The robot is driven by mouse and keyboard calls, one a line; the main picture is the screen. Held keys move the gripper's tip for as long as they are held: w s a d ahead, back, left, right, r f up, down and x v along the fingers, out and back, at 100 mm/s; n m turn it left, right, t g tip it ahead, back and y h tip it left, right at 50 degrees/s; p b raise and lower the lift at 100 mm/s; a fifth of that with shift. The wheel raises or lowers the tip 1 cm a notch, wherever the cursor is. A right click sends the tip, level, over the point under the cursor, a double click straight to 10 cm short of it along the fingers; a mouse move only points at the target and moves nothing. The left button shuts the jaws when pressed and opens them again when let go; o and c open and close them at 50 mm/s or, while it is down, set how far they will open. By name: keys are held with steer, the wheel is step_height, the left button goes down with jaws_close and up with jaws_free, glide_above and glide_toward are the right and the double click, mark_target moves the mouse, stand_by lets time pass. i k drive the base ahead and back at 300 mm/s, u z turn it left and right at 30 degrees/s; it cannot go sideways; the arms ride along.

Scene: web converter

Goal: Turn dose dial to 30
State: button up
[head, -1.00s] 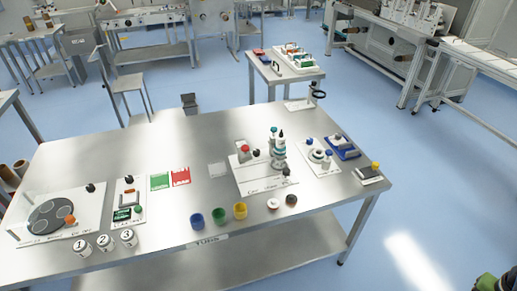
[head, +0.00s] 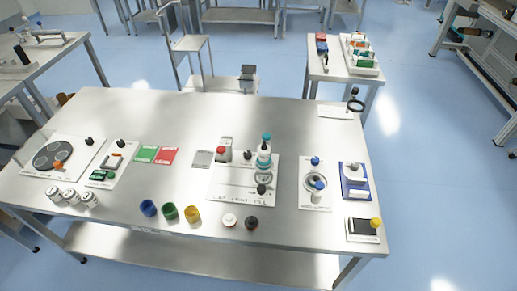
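A white-and-teal bottle-like dispenser (head: 264,153) stands upright on a white base plate (head: 232,190) at the centre right of the steel table. My gripper is not in view.
The steel table (head: 120,108) also holds blue, green and yellow cups (head: 192,214), white numbered jars (head: 71,197), a round-disc station (head: 52,156) and a blue-based unit (head: 355,181). A side table (head: 345,73) with trays stands behind.

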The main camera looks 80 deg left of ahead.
mark_target(247, 153)
steer(key=u, duration=1.5)
steer(key=k, duration=0.1)
steer(key=u, duration=2.5)
steer(key=i, duration=0.95)
steer(key=u, duration=0.25)
steer(key=k, duration=0.75)
steer(key=z, duration=0.2)
steer(key=i, duration=0.8)
steer(key=u, duration=0.05)
